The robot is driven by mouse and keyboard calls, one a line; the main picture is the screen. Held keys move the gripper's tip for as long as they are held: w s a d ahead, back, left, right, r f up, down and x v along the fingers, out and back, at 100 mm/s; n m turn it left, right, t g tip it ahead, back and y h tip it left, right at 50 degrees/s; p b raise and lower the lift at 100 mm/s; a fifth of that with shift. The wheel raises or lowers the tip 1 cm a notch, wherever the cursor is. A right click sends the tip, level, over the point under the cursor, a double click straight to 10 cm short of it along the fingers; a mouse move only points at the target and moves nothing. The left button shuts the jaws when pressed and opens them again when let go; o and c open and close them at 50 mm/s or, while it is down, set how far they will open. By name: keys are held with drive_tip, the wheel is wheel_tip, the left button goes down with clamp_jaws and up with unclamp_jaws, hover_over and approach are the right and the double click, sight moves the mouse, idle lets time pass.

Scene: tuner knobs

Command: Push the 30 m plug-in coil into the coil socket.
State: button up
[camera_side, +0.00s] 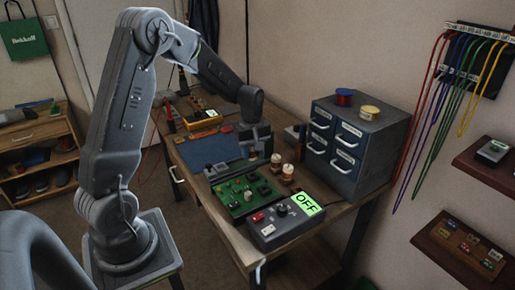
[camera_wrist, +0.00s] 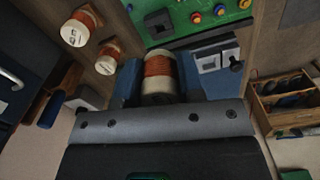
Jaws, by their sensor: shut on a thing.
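In the side view my gripper (camera_side: 254,140) is over the back of the bench, behind the green board (camera_side: 237,209). The held coil is hard to make out there.
Two other coils, one (camera_side: 276,161) and another (camera_side: 288,172), stand right of the gripper. A control box (camera_side: 272,232) with an OFF display (camera_side: 306,204) is in front. A blue drawer cabinet (camera_side: 345,145) stands right.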

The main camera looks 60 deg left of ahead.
drive_tip(key=shift+f, duration=2.6)
drive_tip(key=shift+f, duration=0.8)
idle(0.3)
drive_tip(key=o, duration=1)
drive_tip(key=shift+r, duration=0.15)
wheel_tip(320, 180, up, 13)
drive_tip(key=shift+r, duration=0.2)
drive_tip(key=s+d+r+m+t, duration=0.2)
drive_tip(key=s+d+r+m, duration=0.1)
drive_tip(key=s+d+m, duration=0.2)
drive_tip(key=s+d+r+m+t, duration=0.1)
drive_tip(key=s+d+r+m, duration=0.3)
drive_tip(key=s+d+m, duration=0.1)
drive_tip(key=s+d+r+m+t, duration=0.2)
drive_tip(key=s+d+r+m, duration=0.1)
drive_tip(key=s+d+m, duration=0.2)
drive_tip(key=shift+s+d+r+m+t, duration=0.15)
drive_tip(key=shift+s+d, duration=0.3)
drive_tip(key=shift+s, duration=0.25)
drive_tip(key=shift+s+d+m+t, duration=0.1)
drive_tip(key=shift+s+d, duration=0.35)
drive_tip(key=shift+s, duration=0.2)
drive_tip(key=shift+s+d+r+m+t, duration=0.15)
drive_tip(key=shift+s+d, duration=0.3)
drive_tip(key=shift+s, duration=0.25)
